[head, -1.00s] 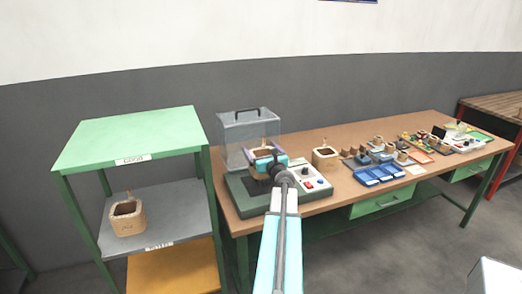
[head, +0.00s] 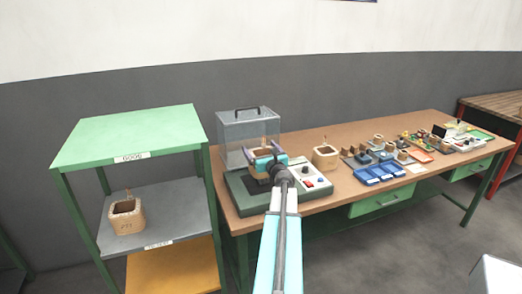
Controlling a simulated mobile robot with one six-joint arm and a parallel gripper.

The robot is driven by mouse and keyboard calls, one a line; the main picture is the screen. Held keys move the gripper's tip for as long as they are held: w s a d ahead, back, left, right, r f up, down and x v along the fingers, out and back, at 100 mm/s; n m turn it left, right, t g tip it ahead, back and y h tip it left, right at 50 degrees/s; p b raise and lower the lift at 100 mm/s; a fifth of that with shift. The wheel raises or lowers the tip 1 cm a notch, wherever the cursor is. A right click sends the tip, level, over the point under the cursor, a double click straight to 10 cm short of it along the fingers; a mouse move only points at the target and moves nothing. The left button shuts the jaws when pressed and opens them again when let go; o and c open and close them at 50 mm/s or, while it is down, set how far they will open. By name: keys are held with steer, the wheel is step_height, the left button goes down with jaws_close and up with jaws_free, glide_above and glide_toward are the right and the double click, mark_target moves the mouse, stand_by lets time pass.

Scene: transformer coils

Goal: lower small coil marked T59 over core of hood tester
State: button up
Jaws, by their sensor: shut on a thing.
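My gripper (head: 264,152) is shut on a small tan coil (head: 261,169), with one purple-tipped finger on each side of it. The coil is held over the left part of the hood tester (head: 238,198), which has a dark green base. The tester's clear hood (head: 247,131) with a dark handle stands right behind the coil. The tester's core is hidden by the coil and my gripper, so I cannot tell whether the coil is around it or above it. The mark on the held coil cannot be read.
Another tan coil (head: 325,160) stands on the bench (head: 410,129) right of the tester. A third coil (head: 127,218) sits on the grey middle shelf (head: 170,231) at left. Blue trays (head: 380,174) and small parts fill the bench further right. The tester's control panel (head: 306,183) is right of my wrist.

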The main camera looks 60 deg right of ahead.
steer(key=shift+f+b, duration=2.65)
steer(key=shift+b, duration=0.35)
stand_by(1.2)
steer(key=o, duration=1.2)
steer(key=shift+f, duration=0.1)
steer(key=shift+r+p, duration=3.7)
steer(key=shift+r, duration=1.4)
